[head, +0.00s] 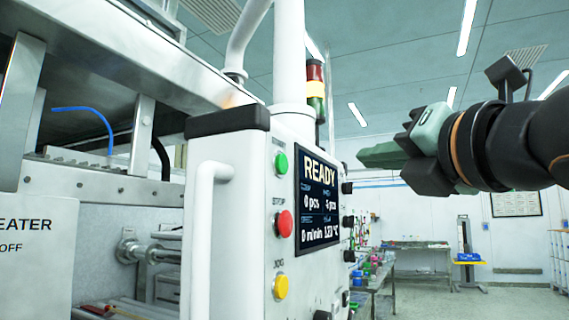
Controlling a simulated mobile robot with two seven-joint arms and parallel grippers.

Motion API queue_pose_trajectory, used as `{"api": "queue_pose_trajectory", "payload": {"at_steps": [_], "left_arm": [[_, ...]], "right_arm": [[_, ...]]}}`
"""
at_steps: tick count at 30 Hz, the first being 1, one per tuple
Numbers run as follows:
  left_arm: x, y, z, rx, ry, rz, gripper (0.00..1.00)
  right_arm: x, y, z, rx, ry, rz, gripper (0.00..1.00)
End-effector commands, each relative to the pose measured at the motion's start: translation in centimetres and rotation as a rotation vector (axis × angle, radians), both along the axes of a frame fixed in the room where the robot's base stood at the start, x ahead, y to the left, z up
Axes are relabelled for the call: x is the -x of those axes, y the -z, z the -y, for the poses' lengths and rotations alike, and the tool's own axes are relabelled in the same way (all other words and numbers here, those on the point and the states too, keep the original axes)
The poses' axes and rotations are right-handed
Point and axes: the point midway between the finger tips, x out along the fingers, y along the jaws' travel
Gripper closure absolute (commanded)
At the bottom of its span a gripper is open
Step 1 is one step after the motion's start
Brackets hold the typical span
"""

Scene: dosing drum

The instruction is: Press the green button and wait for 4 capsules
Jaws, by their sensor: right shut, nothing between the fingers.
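The green button (281,164) is at the top of a column of buttons on the side of a white control box, in the head view. My right gripper (368,158) is shut and empty, coming in from the right. Its tips point left toward the box, and in the picture they stand right of the screen, apart from the green button. The screen (318,202) reads READY and "0 pcs" at the left; the other figures are small. I see no capsules. My left gripper is not in view.
Below the green button are a red button (283,223) and a yellow button (281,286). A white handle (205,230) sticks out at the box's left. Dark knobs (347,222) line its right edge. A signal tower (316,90) stands behind. Open room lies to the right, with benches further back.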

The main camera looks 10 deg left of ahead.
Motion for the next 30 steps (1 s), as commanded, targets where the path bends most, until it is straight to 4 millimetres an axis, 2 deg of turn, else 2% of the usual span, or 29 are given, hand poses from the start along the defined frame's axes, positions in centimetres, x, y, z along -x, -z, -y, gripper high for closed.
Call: {"api": "queue_pose_trajectory", "payload": {"at_steps": [5, 17, 21, 30], "left_arm": [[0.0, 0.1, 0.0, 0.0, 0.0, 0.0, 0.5], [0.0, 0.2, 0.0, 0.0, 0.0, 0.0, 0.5], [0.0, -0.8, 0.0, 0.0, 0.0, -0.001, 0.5], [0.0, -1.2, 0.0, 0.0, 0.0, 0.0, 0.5]], "right_arm": [[-0.2, 0.1, -0.8, 0.0, -0.002, 0.0, 1.0], [-1.9, 0.1, -6.0, 0.001, -0.004, -0.002, 1.0], [-2.4, -0.2, -7.4, 0.0, -0.002, -0.001, 1.0], [-2.7, 0.0, -8.4, -0.001, -0.001, 0.0, 1.0]]}}
